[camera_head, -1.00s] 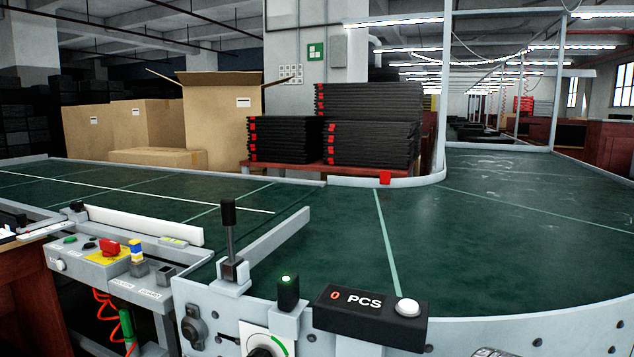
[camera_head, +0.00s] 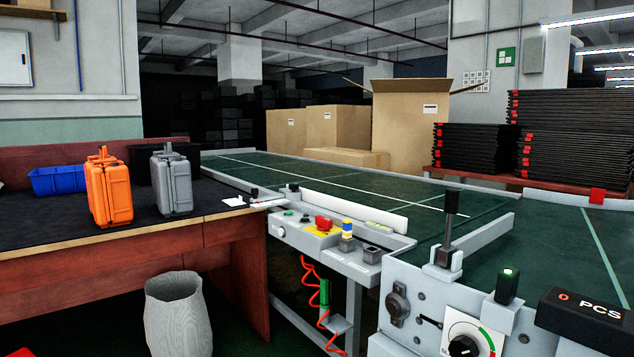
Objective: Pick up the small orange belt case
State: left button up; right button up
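An orange case (camera_head: 109,190) with a handle on top stands upright on the dark-topped table (camera_head: 60,232) at the left. A grey case (camera_head: 172,183) of similar shape stands upright just to its right, with a small gap between them. Neither of my grippers shows in the head view, so whether they are open or shut is hidden.
A blue bin (camera_head: 56,181) sits behind the orange case. A grey waste basket (camera_head: 178,318) stands on the floor before the table. The green conveyor (camera_head: 290,168) with its control panel (camera_head: 325,238) lies to the right. Cardboard boxes (camera_head: 338,130) stand behind it.

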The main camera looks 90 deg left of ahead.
aim_at(108, 181)
jog(key=i+u, duration=0.1)
jog(key=u, duration=2.25)
jog(key=l+u, duration=0.1)
jog(key=u, duration=0.35)
jog(key=l+u, duration=0.1)
jog(key=u, duration=0.35)
jog(key=i+l+u, duration=0.1)
jog(key=u, duration=0.35)
jog(key=l+u, duration=0.1)
jog(key=u, duration=0.35)
